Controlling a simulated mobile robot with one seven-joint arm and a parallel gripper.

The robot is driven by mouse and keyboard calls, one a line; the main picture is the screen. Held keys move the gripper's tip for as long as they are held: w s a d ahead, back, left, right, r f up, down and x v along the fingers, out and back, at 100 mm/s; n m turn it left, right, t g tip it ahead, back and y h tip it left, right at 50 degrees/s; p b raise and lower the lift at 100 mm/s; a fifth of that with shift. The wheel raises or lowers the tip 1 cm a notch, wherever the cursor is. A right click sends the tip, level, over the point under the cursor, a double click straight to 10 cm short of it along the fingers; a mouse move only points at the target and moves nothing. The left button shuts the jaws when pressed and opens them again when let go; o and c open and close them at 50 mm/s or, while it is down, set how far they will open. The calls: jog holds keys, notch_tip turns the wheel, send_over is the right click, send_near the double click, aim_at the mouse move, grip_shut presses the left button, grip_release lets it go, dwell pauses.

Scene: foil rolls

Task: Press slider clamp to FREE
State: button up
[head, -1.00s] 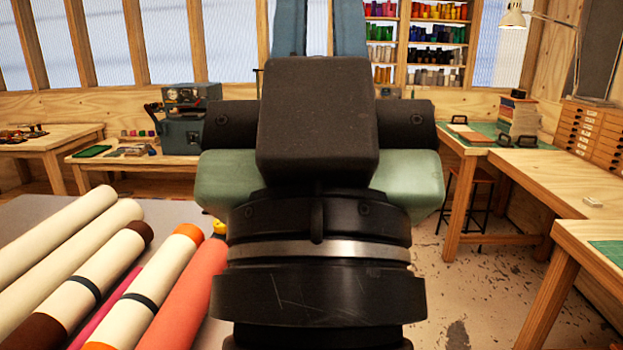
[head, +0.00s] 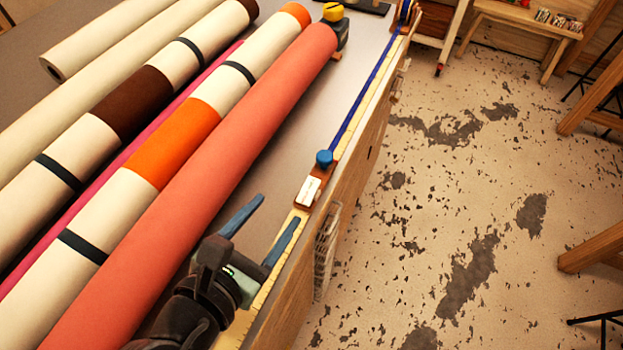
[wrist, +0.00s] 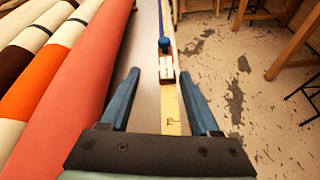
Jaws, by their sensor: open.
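The slider clamp (head: 308,192) sits on the long rail (head: 353,118) along the table's right edge. It has an orange-brown base, a white label plate and a blue knob (head: 324,158) at its far end. The label's writing is too small to read. In the wrist view the slider clamp (wrist: 166,70) shows ahead, between the finger tips in the picture. My gripper (head: 280,208) is open and empty, on the near side of the clamp and apart from it. Its blue fingers (wrist: 159,74) point along the rail.
Several long rolls lie on the table left of the rail, the coral roll (head: 215,165) closest to my gripper. A yellow-topped dark block (head: 335,25) stands at that roll's far end. A wire basket (head: 327,250) hangs on the table's side. The floor (head: 480,180) to the right is open.

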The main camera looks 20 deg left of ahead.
aim_at(311, 185)
jog(key=shift+s+d+f+n, duration=0.25)
jog(key=shift+s+f+n, duration=0.45)
jog(key=shift+f+n, duration=0.35)
jog(key=shift+w, duration=0.2)
jog(key=x, duration=1.2)
jog(key=shift+w+d+f, duration=0.15)
jog(key=shift+d+f, duration=0.05)
jog(key=shift+f, duration=0.05)
grip_shut()
